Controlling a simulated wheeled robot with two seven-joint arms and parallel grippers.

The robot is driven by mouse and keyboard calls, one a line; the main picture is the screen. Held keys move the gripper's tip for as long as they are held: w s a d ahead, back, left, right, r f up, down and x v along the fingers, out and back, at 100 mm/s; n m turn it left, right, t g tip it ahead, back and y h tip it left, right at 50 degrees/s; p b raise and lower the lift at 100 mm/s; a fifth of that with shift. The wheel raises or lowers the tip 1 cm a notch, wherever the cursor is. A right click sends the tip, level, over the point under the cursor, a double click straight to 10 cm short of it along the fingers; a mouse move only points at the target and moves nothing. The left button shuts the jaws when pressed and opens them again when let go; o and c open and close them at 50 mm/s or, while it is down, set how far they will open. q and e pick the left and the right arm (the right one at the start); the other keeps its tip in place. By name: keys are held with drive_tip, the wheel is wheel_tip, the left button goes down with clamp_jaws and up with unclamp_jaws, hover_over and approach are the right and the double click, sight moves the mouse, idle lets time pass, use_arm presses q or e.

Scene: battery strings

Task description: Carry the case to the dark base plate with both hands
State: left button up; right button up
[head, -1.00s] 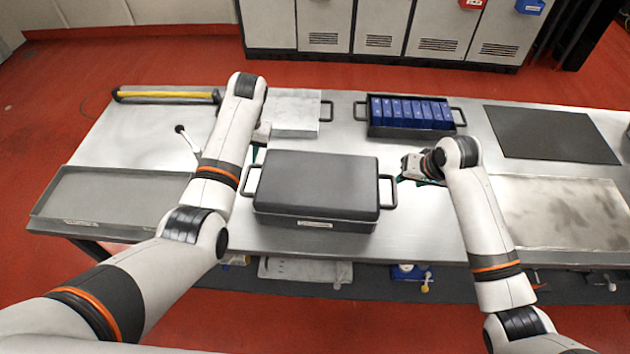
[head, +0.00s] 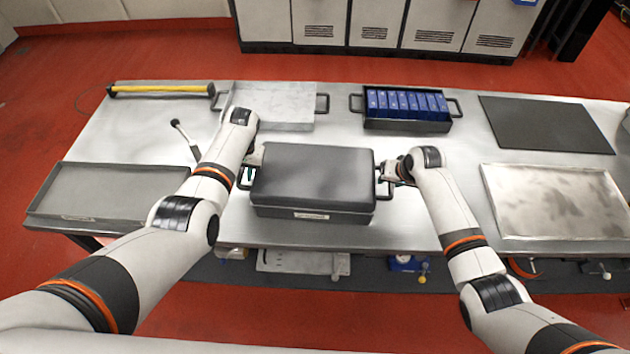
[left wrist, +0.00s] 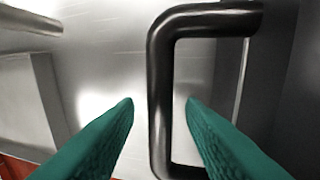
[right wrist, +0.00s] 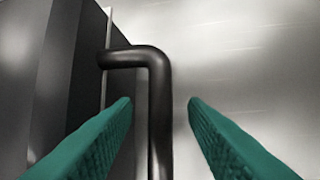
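The dark grey lidded case (head: 312,180) sits on the steel table, with a bar handle at each end. My left gripper (head: 250,174) is at its left handle. In the left wrist view the green fingers (left wrist: 160,102) are open, with the black handle (left wrist: 160,75) between them. My right gripper (head: 392,172) is at the right handle. In the right wrist view its fingers (right wrist: 160,102) are also open, with that handle (right wrist: 158,85) between them. The dark base plate (head: 545,125) lies flat and bare at the back right.
A black tray of blue cells (head: 405,127) stands behind the case to the right. A shallow metal tray (head: 555,200) lies at right, a grey tray (head: 105,190) at left. A yellow bar (head: 160,89) lies at the back left.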

use_arm(q)
drive_tip(key=shift+a+f, duration=0.1)
drive_tip(key=shift+f, duration=0.35)
use_arm(e)
drive_tip(key=shift+w+a+f, duration=0.1)
drive_tip(key=shift+w+f, duration=0.05)
drive_tip(key=shift+f, duration=0.25)
use_arm(q)
drive_tip(key=shift+s, duration=0.1)
drive_tip(key=shift+c, duration=0.6)
use_arm(e)
drive_tip(key=shift+c, duration=0.6)
use_arm(q)
clamp_jaws()
use_arm(e)
clamp_jaws()
